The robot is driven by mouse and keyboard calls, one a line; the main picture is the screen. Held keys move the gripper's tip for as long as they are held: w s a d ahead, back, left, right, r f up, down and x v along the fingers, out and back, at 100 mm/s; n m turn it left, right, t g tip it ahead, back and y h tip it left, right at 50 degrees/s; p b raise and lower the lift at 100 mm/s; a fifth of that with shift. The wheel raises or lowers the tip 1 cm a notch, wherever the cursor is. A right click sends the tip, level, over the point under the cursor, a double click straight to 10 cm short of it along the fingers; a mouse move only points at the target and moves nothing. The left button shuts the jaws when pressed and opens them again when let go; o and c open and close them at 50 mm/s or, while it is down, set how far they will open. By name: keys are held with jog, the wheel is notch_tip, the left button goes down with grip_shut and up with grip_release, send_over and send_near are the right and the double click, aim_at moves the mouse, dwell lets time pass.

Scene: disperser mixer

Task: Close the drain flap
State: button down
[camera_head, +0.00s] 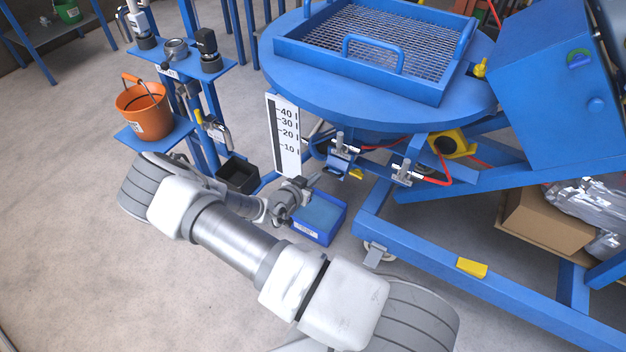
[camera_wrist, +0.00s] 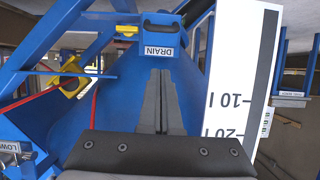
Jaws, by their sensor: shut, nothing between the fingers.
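The drain flap (camera_wrist: 176,37) is a blue piece with a dark handle and a white DRAIN label, at the top middle of the wrist view. In the head view it appears as a small blue part (camera_head: 338,166) under the round blue vessel, right of the level scale. I cannot tell for sure how far it stands open. My gripper (camera_wrist: 160,72) is shut and empty, its grey fingers pointing toward the flap with a gap between. In the head view my gripper (camera_head: 300,187) is low, just left of the flap and under the scale.
The level scale (camera_head: 284,136) hangs close above my gripper. A blue bin (camera_head: 321,218) stands on the floor below. Red hoses and metal valves (camera_head: 405,172) lie to the right, above the blue frame (camera_head: 480,270). An orange bucket (camera_head: 144,111) stands left on a shelf.

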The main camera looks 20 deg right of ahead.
aim_at(325, 170)
jog(key=w+d+f+b, duration=0.3)
jog(key=w+d+f, duration=0.2)
jog(key=d+f, duration=0.1)
jog(key=shift+d+f, duration=0.2)
jog(key=shift+f, duration=0.15)
dwell(0.4)
jog(key=shift+w+f, duration=0.1)
jog(key=shift+f, duration=0.1)
